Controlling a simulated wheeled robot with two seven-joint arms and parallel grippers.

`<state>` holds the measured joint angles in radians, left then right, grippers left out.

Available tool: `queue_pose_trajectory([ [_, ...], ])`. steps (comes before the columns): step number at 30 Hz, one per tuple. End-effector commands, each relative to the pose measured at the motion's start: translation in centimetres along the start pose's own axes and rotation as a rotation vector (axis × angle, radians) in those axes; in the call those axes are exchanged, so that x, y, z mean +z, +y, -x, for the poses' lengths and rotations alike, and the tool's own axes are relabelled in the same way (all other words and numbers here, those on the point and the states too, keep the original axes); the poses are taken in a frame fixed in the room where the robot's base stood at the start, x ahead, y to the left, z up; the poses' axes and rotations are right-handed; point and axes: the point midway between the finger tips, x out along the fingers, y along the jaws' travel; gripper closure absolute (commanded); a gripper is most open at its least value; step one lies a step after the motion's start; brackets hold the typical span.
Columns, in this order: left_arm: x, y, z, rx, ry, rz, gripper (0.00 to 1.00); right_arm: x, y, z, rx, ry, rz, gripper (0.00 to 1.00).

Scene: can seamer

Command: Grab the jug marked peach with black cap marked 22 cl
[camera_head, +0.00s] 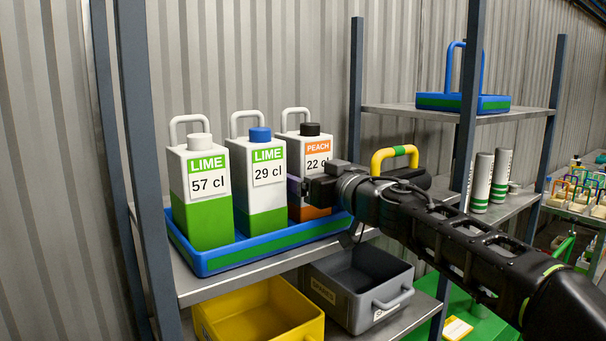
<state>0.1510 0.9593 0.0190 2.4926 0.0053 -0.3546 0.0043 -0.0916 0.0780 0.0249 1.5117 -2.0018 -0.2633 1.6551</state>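The peach jug (294,147) is white with an orange PEACH label reading "22 c", a black cap and a white loop handle. It stands upright at the right end of a blue-and-green tray (270,247) on the shelf. Its lower orange part shows below my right gripper (312,187), which is in front of the jug and overlaps its middle and label edge. The fingers are dark and partly hidden, so I cannot tell their opening or whether they touch the jug. My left gripper is out of view.
Two lime jugs stand left of it: 57 cl with white cap (190,163) and 29 cl with blue cap (237,160). Shelf posts (146,170) flank the tray. A yellow bin (262,317) and grey bin (337,299) sit below. White cylinders (482,181) stand right.

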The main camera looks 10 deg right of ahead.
Motion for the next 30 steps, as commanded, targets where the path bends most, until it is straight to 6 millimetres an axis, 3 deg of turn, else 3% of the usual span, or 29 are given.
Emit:
queue_pose_trajectory([
  [2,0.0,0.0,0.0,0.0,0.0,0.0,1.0,0.0,0.0,0.01,0.0,0.0,0.0,0.22],
  [26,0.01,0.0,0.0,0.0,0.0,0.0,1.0,0.01,0.01,0.01,0.0,0.0,0.0,0.87],
  [30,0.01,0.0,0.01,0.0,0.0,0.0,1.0,-0.12,0.0,0.04,0.0,0.002,0.0,0.89],
])
